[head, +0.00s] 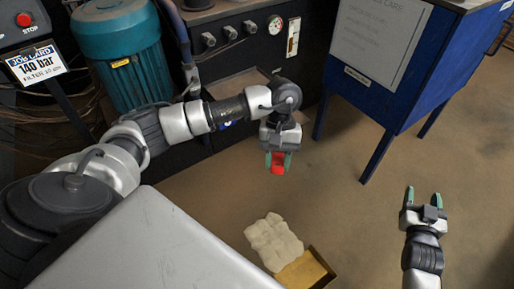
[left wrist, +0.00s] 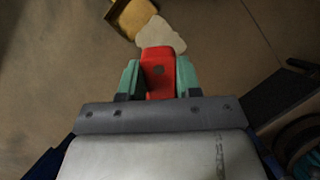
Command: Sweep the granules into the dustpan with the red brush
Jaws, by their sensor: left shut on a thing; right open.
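My left gripper (head: 277,160) is shut on a red thing, the part of the red brush (head: 278,169) that shows, and holds it over the floor. In the left wrist view the red brush (left wrist: 158,72) sits between the green fingertips; no bristles show. My right gripper (head: 423,198) is open and empty at the right. A pale lumpy thing (head: 272,240) lies at the bottom centre, partly over an open box-like holder (head: 322,266) with a tan inside. I cannot tell whether these are the granules and the dustpan. The left wrist view shows both beyond the brush.
A blue cabinet (head: 400,85) on legs stands at the back right. A teal motor (head: 122,55) and a dark machine (head: 250,50) stand at the back left. The brown floor (head: 340,210) between my grippers is clear.

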